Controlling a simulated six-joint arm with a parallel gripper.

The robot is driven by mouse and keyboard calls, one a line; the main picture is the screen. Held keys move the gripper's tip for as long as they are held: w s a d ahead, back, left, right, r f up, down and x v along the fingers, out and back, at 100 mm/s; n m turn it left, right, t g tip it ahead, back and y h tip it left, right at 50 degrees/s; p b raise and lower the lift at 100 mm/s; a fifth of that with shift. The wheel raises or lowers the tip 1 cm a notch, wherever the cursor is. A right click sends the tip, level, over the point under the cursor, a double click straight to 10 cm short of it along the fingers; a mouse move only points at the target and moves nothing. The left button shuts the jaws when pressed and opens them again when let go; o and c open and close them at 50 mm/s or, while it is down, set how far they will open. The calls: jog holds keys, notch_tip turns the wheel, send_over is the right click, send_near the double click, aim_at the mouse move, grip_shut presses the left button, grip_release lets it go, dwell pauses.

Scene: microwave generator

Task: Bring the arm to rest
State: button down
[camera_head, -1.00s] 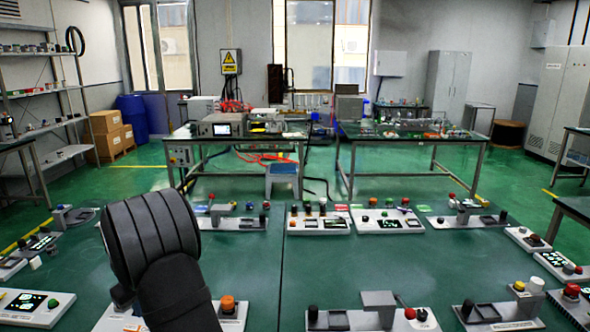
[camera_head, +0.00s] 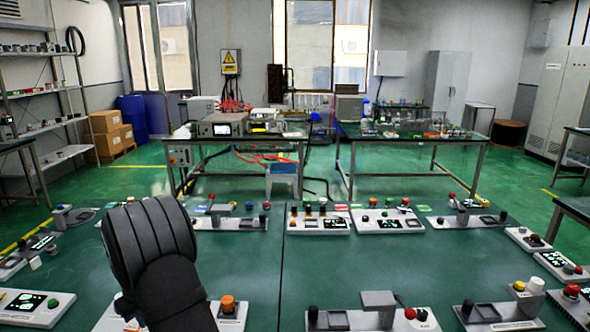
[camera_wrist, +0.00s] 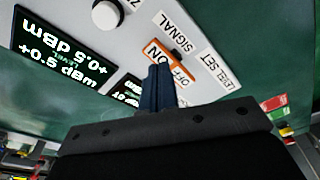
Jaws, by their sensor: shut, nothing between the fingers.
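My gripper (camera_wrist: 161,86) shows in the wrist view as two dark fingers pressed together, with nothing between them. The fingertips lie in front of a pale grey instrument panel (camera_wrist: 155,35), over an orange-edged ON/OFF switch (camera_wrist: 172,62) that they partly hide. I cannot tell whether they touch it. In the head view my black arm (camera_head: 150,250) rises at the lower left over the green table (camera_head: 350,265). It hides my gripper there.
In the wrist view the panel has a lit display (camera_wrist: 62,55) and a white knob (camera_wrist: 106,16). In the head view a box with an orange button (camera_head: 228,305) stands just right of my arm. Several control boxes ring the table; its middle is clear.

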jog(key=shift+f, duration=0.85)
jog(key=shift+r, duration=0.1)
jog(key=shift+r, duration=0.1)
